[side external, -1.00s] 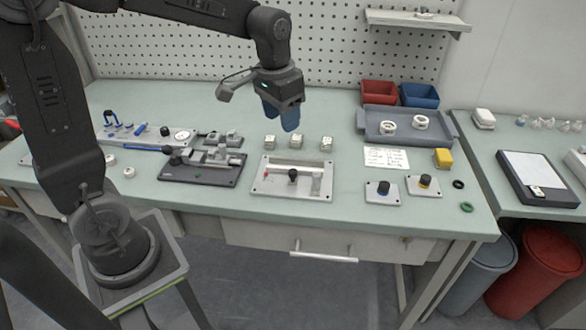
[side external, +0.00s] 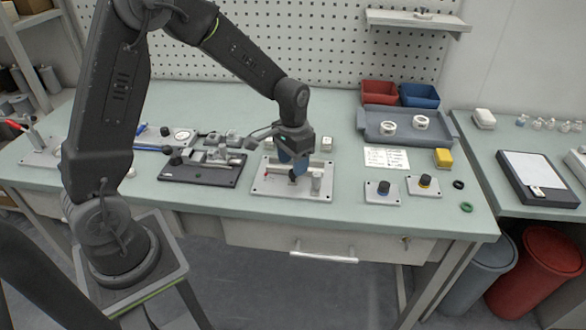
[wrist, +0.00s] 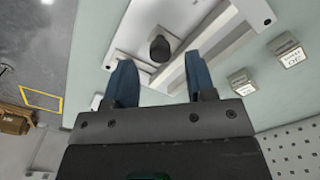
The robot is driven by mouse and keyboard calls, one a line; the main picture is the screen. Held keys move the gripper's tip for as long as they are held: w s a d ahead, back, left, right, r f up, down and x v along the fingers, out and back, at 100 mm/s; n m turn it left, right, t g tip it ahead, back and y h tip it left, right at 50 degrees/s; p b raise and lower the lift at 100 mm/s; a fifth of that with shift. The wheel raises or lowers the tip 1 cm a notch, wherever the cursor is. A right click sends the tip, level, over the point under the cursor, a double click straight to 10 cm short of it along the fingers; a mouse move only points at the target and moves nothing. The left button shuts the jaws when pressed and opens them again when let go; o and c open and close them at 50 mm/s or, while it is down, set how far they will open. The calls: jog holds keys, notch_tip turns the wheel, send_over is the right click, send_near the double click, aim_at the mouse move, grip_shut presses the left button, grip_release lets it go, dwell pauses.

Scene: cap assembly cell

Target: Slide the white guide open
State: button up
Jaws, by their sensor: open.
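The white guide is a pale flat fixture plate (side external: 262,188) at the front middle of the bench, with a raised rail and a small upright grey post (side external: 316,183). A black knob (wrist: 160,48) stands up from it in the wrist view; my fingers mostly hide the knob in the side view. My gripper (side external: 293,170) is low over the plate, pointing down, with blue fingers open and empty. In the wrist view the fingertips (wrist: 161,76) are spread wide, with the knob lying between their lines and a little beyond them. I see no contact with the knob.
A dark plate with a clamp (side external: 203,170) lies just left of the fixture. Small pale blocks (side external: 326,143) stand behind it. A paper card (side external: 386,158) and two button plates (side external: 382,193) lie to the right. A grey tray (side external: 378,136) is at the back right.

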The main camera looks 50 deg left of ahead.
jog(key=shift+f, duration=1.4)
grip_shut()
